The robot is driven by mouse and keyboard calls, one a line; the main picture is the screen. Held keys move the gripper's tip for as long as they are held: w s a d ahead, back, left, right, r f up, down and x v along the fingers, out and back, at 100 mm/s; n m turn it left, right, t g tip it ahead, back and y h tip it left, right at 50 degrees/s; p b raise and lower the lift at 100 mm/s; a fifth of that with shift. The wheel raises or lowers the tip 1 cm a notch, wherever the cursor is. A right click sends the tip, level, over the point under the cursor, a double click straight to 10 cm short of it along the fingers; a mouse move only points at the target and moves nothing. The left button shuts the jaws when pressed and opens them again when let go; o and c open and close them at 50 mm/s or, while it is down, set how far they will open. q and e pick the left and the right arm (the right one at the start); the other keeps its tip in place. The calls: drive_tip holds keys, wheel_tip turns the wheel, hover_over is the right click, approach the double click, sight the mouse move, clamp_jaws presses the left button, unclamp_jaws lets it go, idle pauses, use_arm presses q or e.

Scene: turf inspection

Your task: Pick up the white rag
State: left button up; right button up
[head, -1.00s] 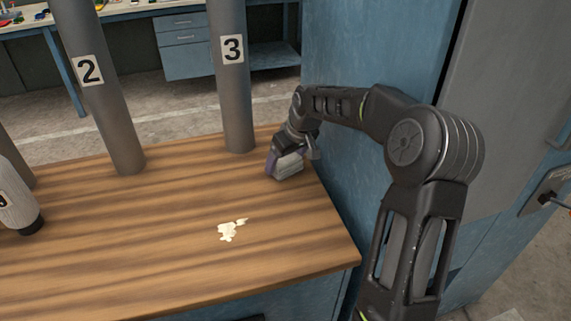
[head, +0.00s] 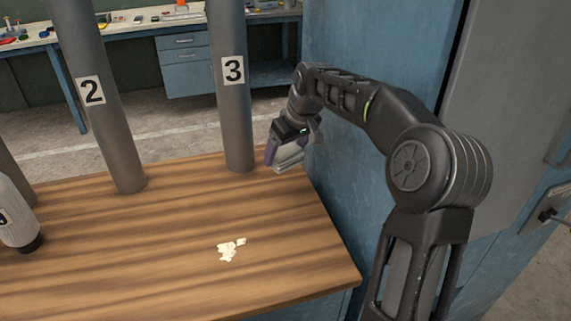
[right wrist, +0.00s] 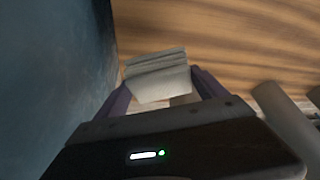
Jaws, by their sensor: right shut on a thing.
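The white rag (head: 289,158) is a folded, pale, layered piece of cloth at the far right corner of the wooden table (head: 150,235). My right gripper (head: 284,160) is shut on it and holds it above the tabletop. In the right wrist view, the rag (right wrist: 158,77) sits between the two purple fingers, with wood grain behind it. The gripper's own fingers partly hide the rag in the head view.
Grey posts marked 2 (head: 105,130) and 3 (head: 232,110) stand along the table's far edge. A blue cabinet (head: 350,45) stands close on the right. A cream spill (head: 229,250) lies on the table. A pale cylinder with a dark end (head: 14,215) is at left.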

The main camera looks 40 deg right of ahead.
drive_tip(key=shift+r, duration=0.35)
drive_tip(key=o, duration=0.9)
drive_tip(key=shift+c, duration=0.2)
drive_tip(key=c, duration=0.7)
drive_tip(key=shift+r, duration=0.1)
